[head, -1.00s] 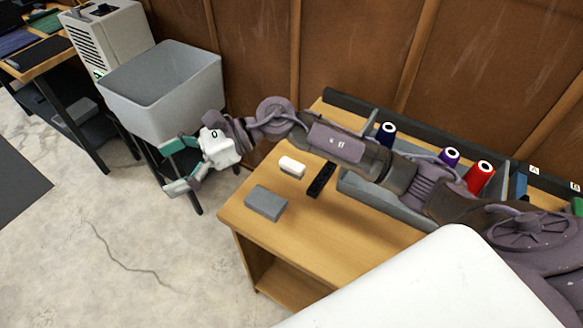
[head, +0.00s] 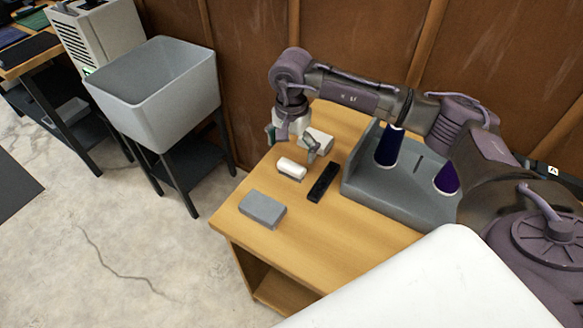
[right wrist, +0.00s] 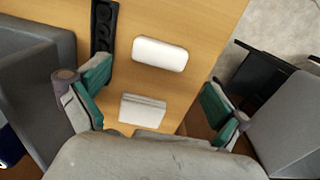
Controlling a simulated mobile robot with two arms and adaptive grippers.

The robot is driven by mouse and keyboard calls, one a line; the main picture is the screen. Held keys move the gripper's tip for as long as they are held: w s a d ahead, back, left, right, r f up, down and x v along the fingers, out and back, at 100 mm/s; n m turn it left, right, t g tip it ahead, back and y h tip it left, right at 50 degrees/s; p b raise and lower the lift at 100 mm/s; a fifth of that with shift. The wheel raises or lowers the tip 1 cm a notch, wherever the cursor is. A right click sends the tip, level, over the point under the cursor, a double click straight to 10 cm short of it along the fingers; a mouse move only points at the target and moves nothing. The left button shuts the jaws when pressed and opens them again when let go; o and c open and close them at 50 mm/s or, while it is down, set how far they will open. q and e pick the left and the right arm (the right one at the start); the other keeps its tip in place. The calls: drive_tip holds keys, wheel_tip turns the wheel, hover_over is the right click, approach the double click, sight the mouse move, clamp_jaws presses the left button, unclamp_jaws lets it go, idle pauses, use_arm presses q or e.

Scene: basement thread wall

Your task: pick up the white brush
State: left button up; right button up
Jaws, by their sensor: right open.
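A white rounded block, which looks like the white brush (head: 291,169), lies on the wooden table. In the right wrist view the brush (right wrist: 160,55) is near the top centre, beyond the fingers. My right gripper (head: 291,146) points down above the table, just behind the brush in the head view. Its fingers are open and empty in the right wrist view (right wrist: 154,82). A pale layered block (right wrist: 143,110) lies between the fingers' lines, closer to the palm; in the head view it is partly hidden by the gripper (head: 318,140). My left gripper is out of view.
A black slotted bar (head: 323,182) lies right of the brush, and a grey block (head: 262,209) lies nearer the table's front corner. A grey tub (head: 155,95) stands left.

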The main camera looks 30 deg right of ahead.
sight(291, 165)
drive_tip(key=shift+s+a+f+p, duration=0.1)
drive_tip(key=shift+f+p, duration=0.25)
drive_tip(key=shift+f, duration=1.15)
drive_tip(key=shift+s+a+f+p, duration=0.1)
drive_tip(key=shift+f+p, duration=0.25)
drive_tip(key=shift+f, duration=1.1)
drive_tip(key=c, duration=1.1)
drive_tip(key=shift+r+b, duration=0.75)
drive_tip(key=shift+r, duration=4.3)
